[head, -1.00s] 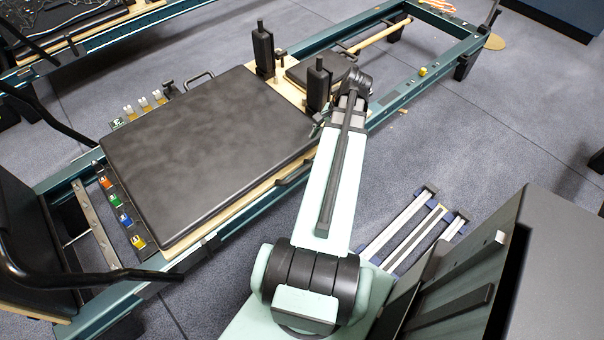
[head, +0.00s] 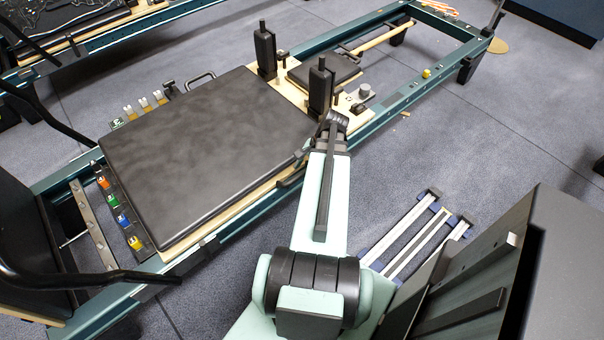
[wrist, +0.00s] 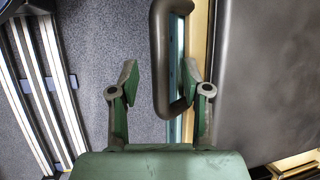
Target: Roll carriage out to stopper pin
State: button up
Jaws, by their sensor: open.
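The carriage (head: 205,150) is a black padded board on a light wooden base, sitting on the teal rails of the reformer. Two black shoulder rests (head: 265,50) stand at its far end. A dark side handle (wrist: 161,60) runs along the carriage's near edge in the wrist view. My gripper (wrist: 159,78) is open. The handle lies between its fingers in the picture, close to the right finger; whether it touches is unclear.
Coloured tags (head: 122,218) line the near-left end bar. A rack of pale bars (head: 415,235) lies on the floor to the right, beside a dark cabinet (head: 500,270). Another reformer (head: 90,40) stands behind.

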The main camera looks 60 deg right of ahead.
jog(key=shift+x, duration=1.05)
grip_shut()
jog(key=shift+d, duration=0.1)
